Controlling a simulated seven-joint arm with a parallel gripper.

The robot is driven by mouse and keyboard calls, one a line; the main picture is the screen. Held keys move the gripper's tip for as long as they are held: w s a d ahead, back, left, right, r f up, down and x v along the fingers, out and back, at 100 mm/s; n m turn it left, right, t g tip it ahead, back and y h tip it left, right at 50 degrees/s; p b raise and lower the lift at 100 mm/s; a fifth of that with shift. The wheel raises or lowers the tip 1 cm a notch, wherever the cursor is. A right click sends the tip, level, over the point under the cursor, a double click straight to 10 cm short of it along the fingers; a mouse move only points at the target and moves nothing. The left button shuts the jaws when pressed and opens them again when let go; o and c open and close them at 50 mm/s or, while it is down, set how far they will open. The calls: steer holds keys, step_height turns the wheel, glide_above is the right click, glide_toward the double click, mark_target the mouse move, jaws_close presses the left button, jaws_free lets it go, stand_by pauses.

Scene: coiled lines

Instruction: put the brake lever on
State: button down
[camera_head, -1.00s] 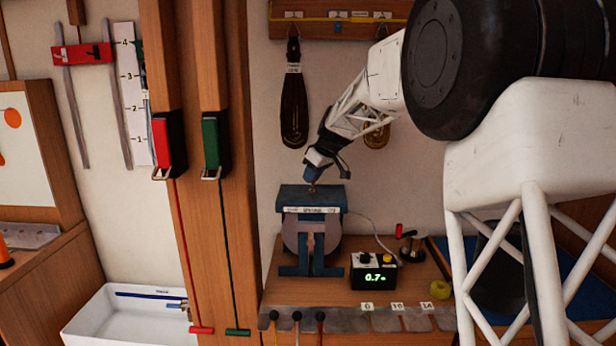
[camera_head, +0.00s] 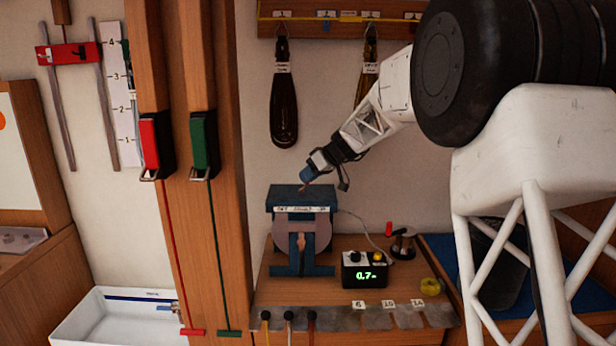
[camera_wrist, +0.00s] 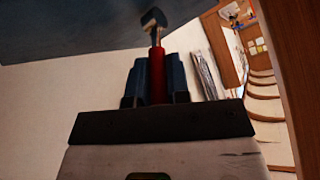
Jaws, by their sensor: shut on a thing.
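My gripper (camera_head: 308,177) is over the top of the blue machine (camera_head: 302,197) on the bench, tilted down to the left. In the wrist view its blue fingers (camera_wrist: 157,85) are shut on a red grip (camera_wrist: 157,77) with a thin metal shank and a grey block at its far end. It looks like the brake lever, though the head view does not show it clearly. I cannot tell whether its far end touches the machine. A pale round drum and an upright brownish piece (camera_head: 301,243) show in the machine's front.
A control box (camera_head: 365,270) reading 0.7 stands right of the machine, with a small spool (camera_head: 403,242) behind it. A dark coil (camera_head: 284,108) hangs above. A post at left carries red (camera_head: 154,143) and green (camera_head: 203,143) levers.

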steer(key=c, duration=1.1)
jaws_free()
steer(key=v, duration=0.7)
steer(key=shift+d+r, duration=0.25)
steer(key=shift+d, duration=0.05)
steer(key=shift+s, duration=0.1)
